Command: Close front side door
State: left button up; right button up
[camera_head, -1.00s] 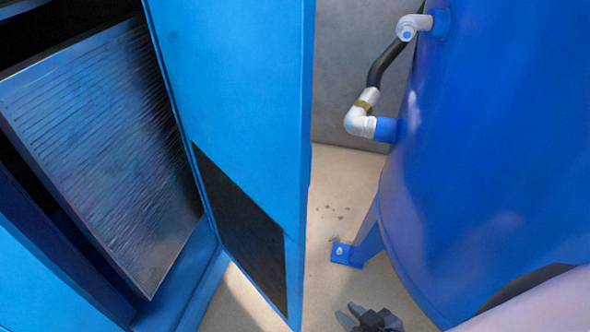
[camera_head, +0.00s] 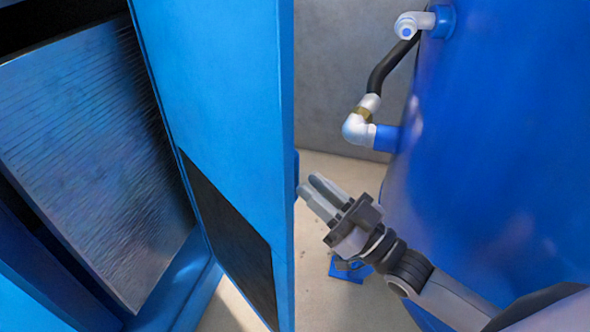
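The blue front side door (camera_head: 222,95) stands open, swung out from the blue cabinet on the left. It has a dark panel (camera_head: 232,235) in its lower part. My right gripper (camera_head: 314,190) is just right of the door's outer edge, its fingers pointing up and left toward it. The two fingers look slightly apart with nothing between them. One fingertip is very close to the door edge; I cannot tell whether it touches. My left gripper is not in view.
The cabinet's inside shows a grey finned panel (camera_head: 105,160) at left. A large blue tank (camera_head: 500,130) fills the right, with a white elbow fitting (camera_head: 358,128) and black hose (camera_head: 390,66). Bare floor (camera_head: 335,168) shows between door and tank.

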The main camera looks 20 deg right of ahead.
jog(key=shift+p+x, duration=0.35)
jog(key=shift+x, duration=2.2)
grip_shut()
